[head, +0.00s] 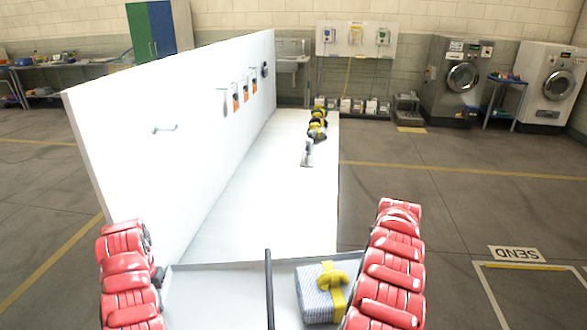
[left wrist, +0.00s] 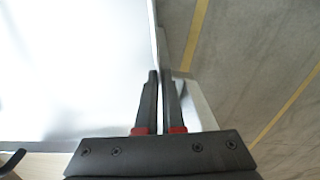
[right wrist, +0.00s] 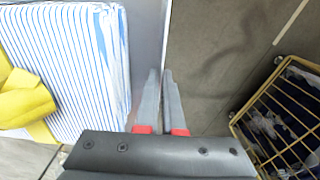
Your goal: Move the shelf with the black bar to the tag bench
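The shelf is a shallow grey tray (head: 215,295) at the bottom of the head view, between my two red-padded arms. A black bar (head: 268,290) runs across its middle. A blue-and-white striped parcel with a yellow bow (head: 318,295) sits on its right part; it also shows in the right wrist view (right wrist: 75,70). My left gripper (left wrist: 160,75) is closed on the shelf's thin side edge. My right gripper (right wrist: 160,75) is closed on the opposite side edge, beside the parcel. A long white bench (head: 260,205) lies straight ahead, its near end at the shelf's far edge; contact is unclear.
A tall white panel (head: 170,140) stands along the bench's left side, with hooks and orange tags (head: 245,90). Several dark and yellow items (head: 317,125) line the bench's far right edge. A yellow wire basket (right wrist: 285,115) stands low right.

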